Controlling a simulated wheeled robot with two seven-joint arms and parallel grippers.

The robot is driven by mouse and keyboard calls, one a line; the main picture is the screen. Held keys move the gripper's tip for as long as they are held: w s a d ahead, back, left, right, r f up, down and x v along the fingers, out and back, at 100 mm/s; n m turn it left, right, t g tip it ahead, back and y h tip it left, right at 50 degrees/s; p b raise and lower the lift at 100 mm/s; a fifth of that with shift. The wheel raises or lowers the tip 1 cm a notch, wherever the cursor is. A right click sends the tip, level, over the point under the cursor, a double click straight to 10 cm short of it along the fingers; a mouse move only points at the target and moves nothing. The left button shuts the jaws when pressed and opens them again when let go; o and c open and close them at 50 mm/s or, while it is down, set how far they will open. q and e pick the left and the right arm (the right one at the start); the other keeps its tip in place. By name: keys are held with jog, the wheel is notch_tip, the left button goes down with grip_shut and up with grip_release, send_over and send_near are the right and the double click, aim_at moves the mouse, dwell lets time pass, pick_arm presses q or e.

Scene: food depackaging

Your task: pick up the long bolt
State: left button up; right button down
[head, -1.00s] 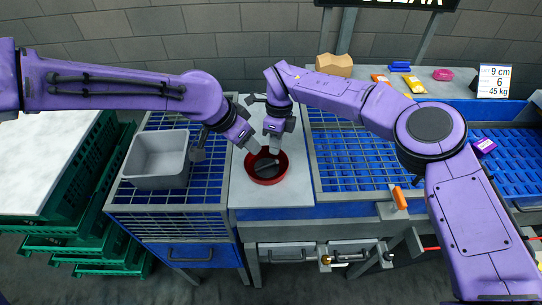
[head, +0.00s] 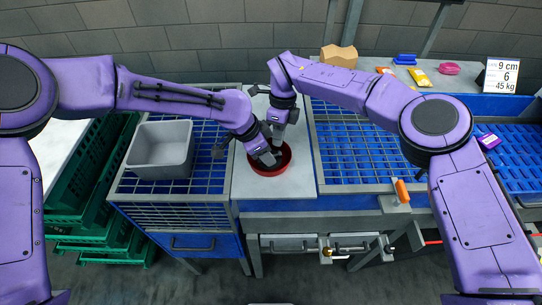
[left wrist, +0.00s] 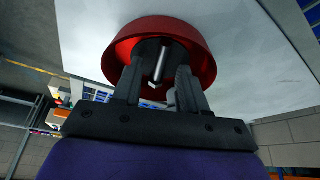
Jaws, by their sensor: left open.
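A red bowl (head: 268,192) stands on the light work surface. It also shows in the left wrist view (left wrist: 197,42), where a long grey metal bolt (left wrist: 161,60) lies inside it. My left gripper (left wrist: 159,78) is open, its fingers reaching into the bowl on either side of the bolt; I cannot tell whether they touch it. In the head view my left gripper (head: 270,158) is over the bowl and hides the bolt. My right gripper (head: 278,137) is just behind it, near the bowl's far side, its fingers mostly hidden.
A grey bin (head: 160,150) stands on the blue grid to the left. Green crates (head: 85,195) are stacked further left. A cardboard piece (head: 338,56) and several coloured packets lie at the back right. The blue grid (head: 350,150) right of the bowl is clear.

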pick_arm(q)
jog(key=shift+w+d+f, duration=0.1)
jog(key=shift+d+f, duration=0.05)
jog(key=shift+f, duration=0.1)
grip_shut()
dwell(0.4)
